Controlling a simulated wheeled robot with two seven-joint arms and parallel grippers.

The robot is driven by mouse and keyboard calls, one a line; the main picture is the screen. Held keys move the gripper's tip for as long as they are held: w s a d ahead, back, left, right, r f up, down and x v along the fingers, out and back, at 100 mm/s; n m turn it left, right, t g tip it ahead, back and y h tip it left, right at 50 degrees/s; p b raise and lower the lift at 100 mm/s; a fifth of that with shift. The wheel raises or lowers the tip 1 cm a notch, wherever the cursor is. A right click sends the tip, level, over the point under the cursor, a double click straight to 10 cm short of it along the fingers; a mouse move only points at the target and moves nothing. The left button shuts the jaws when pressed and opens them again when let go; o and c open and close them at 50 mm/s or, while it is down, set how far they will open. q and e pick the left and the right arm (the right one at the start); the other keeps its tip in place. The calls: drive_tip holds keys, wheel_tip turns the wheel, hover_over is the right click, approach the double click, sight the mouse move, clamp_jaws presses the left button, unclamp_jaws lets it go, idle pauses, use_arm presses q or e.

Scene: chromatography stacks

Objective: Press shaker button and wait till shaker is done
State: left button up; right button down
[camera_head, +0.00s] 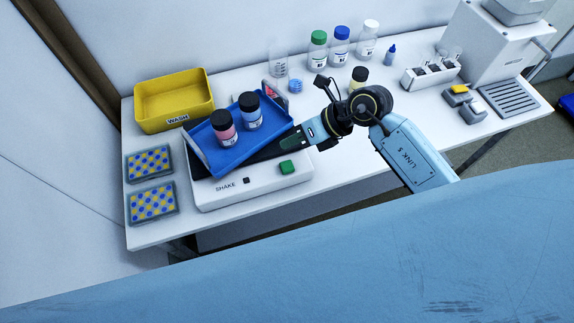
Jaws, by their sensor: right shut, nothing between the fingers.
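The white shaker (222,198) labelled SHAKE stands on the bench, left of centre. A green button (287,167) sits on its top near the front right corner. A small black square is beside it on the front. A blue tray (247,153) rests tilted on the shaker's dark platform, holding a bottle with pink contents (224,133) and one with light blue contents (250,115), both black-capped. My right gripper (284,148) is shut and empty, over the right side of the shaker just behind the green button. I cannot see it touching the button. My left gripper is not in view.
A yellow WASH bin (172,104) stands behind left. Two blue-and-yellow dotted racks (150,163) lie left of the shaker. Several capped bottles (341,48) stand at the back. A white machine (489,50) and vial rack (430,76) are at the right. The bench's front right is clear.

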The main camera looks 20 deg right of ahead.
drive_tip(key=b, duration=0.6)
hover_over(292, 166)
wheel_tip(292, 166, down, 7)
drive_tip(key=shift+r, duration=0.1)
drive_tip(key=shift+f, duration=0.45)
idle(1.1)
drive_tip(key=shift+f+b, duration=0.3)
drive_tip(key=shift+f, duration=0.15)
